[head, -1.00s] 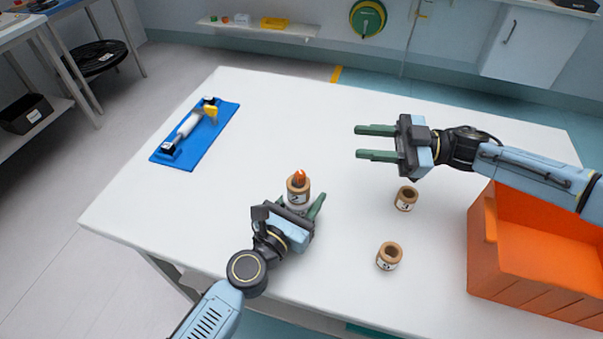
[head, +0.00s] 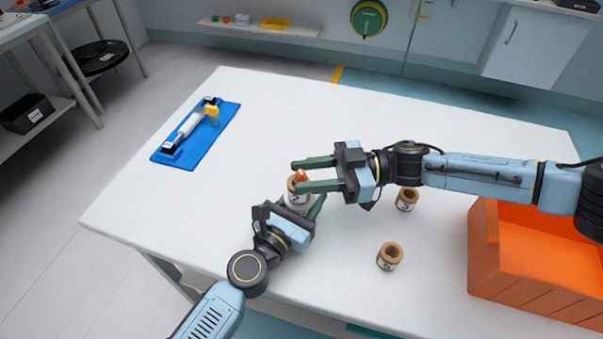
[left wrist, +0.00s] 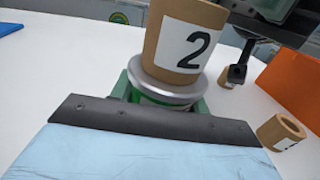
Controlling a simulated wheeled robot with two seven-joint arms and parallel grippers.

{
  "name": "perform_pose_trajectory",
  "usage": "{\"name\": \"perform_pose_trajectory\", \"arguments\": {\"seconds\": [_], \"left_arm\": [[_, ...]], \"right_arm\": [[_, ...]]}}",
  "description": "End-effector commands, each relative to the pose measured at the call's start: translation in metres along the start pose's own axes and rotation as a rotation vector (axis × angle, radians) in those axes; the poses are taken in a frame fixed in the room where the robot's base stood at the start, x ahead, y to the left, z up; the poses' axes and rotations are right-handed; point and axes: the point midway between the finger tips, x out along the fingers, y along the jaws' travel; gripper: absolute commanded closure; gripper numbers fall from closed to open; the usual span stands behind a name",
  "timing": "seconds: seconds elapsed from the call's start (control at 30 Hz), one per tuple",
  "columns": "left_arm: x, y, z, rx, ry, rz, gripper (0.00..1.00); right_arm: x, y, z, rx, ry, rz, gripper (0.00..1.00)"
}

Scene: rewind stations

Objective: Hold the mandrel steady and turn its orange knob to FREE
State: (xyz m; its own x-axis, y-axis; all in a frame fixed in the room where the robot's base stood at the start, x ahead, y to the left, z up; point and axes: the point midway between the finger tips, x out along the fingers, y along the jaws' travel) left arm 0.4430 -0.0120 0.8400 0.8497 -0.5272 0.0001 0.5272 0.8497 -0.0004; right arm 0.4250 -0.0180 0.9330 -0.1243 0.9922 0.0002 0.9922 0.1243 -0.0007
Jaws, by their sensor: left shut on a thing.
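The mandrel (head: 298,199) stands upright near the table's front, with a tan core labelled "2" around it and its orange knob (head: 301,175) on top. In the left wrist view the core (left wrist: 185,38) sits above a grey metal flange (left wrist: 165,86). My left gripper (head: 303,207) is shut on the mandrel low down, below the flange. My right gripper (head: 298,177) is open, its two green fingers level, reaching in from the right. In the head view its fingertips lie on either side of the knob; I cannot tell whether they touch it. The knob's marking is not readable.
Two loose tan cores (head: 406,199) (head: 390,256) stand on the white table (head: 300,110) to the right. An orange crate (head: 530,255) is at the right edge. A blue stand (head: 215,128) with a white roller lies at the left. The table's back middle is clear.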

Motion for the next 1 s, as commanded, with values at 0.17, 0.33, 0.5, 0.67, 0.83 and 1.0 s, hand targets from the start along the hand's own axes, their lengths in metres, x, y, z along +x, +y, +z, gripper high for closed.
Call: {"name": "perform_pose_trajectory", "arguments": {"seconds": [0.17,0.33,0.5,0.67,0.83,1.0], "left_arm": [[-0.0001,-0.0001,-0.0004,-0.001,0.001,0.000,0.84],[-0.0001,-0.0001,-0.0004,-0.001,0.001,0.000,0.84],[-0.0001,-0.0001,-0.0004,-0.001,0.001,0.000,0.84],[-0.0001,-0.0001,-0.0004,-0.001,0.001,0.000,0.84],[-0.0001,-0.0001,-0.0004,-0.001,0.001,0.000,0.84],[-0.0001,0.0000,-0.0004,-0.001,0.001,0.000,0.84]], "right_arm": [[0.0129,-0.0002,0.0000,-0.001,0.000,-0.001,0.64],[0.0142,0.0000,0.0001,-0.001,-0.001,0.001,0.64],[0.0140,0.0000,0.0000,-0.001,-0.001,0.001,0.70],[0.0138,0.0001,0.0001,-0.001,-0.001,0.001,0.91],[0.0137,0.0000,0.0001,0.000,-0.001,0.002,1.00],[0.0142,-0.0005,0.0003,0.000,0.002,0.023,1.00]]}}
